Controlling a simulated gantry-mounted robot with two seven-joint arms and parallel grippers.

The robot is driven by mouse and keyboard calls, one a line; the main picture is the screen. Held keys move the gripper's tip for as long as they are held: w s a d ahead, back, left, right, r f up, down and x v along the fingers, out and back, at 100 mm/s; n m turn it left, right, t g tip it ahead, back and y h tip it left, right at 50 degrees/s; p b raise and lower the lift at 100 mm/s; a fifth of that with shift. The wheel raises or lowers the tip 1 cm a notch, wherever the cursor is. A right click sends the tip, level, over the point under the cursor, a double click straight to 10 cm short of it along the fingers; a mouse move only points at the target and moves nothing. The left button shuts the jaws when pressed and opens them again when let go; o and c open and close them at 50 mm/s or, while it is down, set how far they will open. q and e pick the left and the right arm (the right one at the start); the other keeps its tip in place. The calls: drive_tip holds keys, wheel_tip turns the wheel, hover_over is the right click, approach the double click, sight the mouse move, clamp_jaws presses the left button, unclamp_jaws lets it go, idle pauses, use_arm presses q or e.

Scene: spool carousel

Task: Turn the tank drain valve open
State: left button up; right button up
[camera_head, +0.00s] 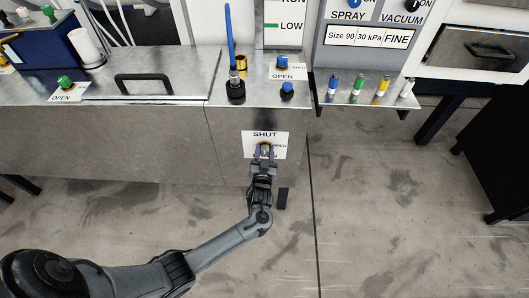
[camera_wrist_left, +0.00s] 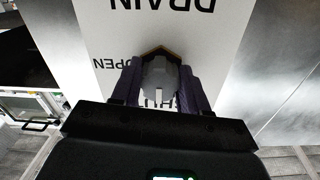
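The drain valve (camera_head: 265,145) is on a white label (camera_head: 251,137) on the grey front panel of the tank bench, with SHUT above it and OPEN to its right. In the left wrist view the valve knob (camera_wrist_left: 160,75) is grey with a brass-coloured edge behind it. A short white mark on it lies on the side of the SHUT lettering. My left gripper (camera_head: 264,153) has its two fingers on opposite sides of the knob, apparently gripping it; these fingers also show in the wrist view (camera_wrist_left: 161,88). They hide part of the label. My right gripper is not in view.
Above, the metal bench top (camera_head: 180,75) carries a blue upright tool (camera_head: 230,40), a blue valve (camera_head: 287,89) and a green-knobbed valve (camera_head: 65,82). A shelf (camera_head: 350,100) with several coloured plugs juts out at right. The floor (camera_head: 400,210) before the panel is clear.

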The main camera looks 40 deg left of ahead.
use_arm(q)
drive_tip(key=shift+c, duration=1.2)
drive_tip(key=m+p, duration=0.3)
drive_tip(key=shift+r, duration=0.2)
drive_tip(key=m+p, duration=0.2)
drive_tip(key=m, duration=0.2)
drive_tip(key=m+p, duration=0.2)
drive_tip(key=m, duration=0.3)
drive_tip(key=shift+m+g, duration=0.3)
drive_tip(key=shift+m, duration=0.1)
drive_tip(key=m+p, duration=0.1)
drive_tip(key=m, duration=0.2)
drive_tip(key=shift+f+m, duration=0.1)
drive_tip(key=shift+m, duration=0.8)
